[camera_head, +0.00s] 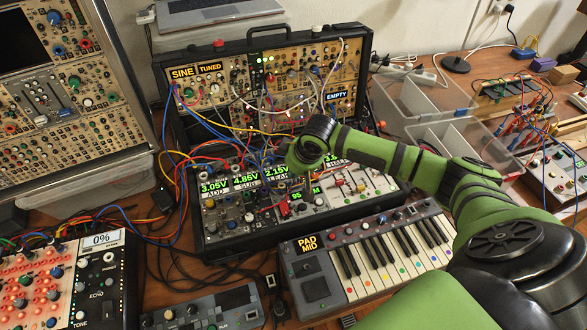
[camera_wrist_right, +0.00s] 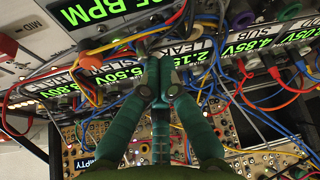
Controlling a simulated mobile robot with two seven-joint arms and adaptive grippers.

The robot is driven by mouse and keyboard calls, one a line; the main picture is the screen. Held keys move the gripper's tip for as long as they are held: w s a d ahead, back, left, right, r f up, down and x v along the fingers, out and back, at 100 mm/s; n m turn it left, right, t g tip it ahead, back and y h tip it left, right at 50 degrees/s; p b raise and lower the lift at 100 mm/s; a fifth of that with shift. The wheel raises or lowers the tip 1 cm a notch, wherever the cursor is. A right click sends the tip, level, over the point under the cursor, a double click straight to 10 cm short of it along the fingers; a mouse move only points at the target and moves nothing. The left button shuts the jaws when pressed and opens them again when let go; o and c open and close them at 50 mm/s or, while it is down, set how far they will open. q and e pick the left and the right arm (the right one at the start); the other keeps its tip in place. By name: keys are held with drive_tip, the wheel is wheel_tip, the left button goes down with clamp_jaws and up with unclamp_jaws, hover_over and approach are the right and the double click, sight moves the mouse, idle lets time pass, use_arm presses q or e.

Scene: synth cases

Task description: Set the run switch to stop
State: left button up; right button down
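The modular case (camera_head: 215,243) stands open on the table, with a lower panel of modules and green number displays. In it is a tempo module with a BPM display (camera_wrist_right: 112,14), close to my right gripper in the right wrist view. I cannot pick out the run switch for certain; cables and my fingers cover parts of the panel. My right gripper (camera_wrist_right: 160,65) has its two teal fingertips together over the label row near the panel. In the head view my right arm reaches in from the right and its wrist covers part of the case. My left gripper is not in view.
Patch cables (camera_head: 190,110) loop across the case. A keyboard (camera_head: 375,255) lies in front, a synth panel (camera_head: 70,280) with a 0% display is at left, and clear plastic bins (camera_head: 430,100) are behind my arm. Free room is small.

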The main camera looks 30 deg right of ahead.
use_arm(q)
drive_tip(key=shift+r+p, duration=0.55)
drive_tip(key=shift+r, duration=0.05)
use_arm(e)
drive_tip(key=shift+s+t, duration=0.2)
drive_tip(key=shift+t, duration=0.2)
drive_tip(key=shift+r, duration=0.1)
drive_tip(key=shift+r+p, duration=0.8)
drive_tip(key=shift+p, duration=0.35)
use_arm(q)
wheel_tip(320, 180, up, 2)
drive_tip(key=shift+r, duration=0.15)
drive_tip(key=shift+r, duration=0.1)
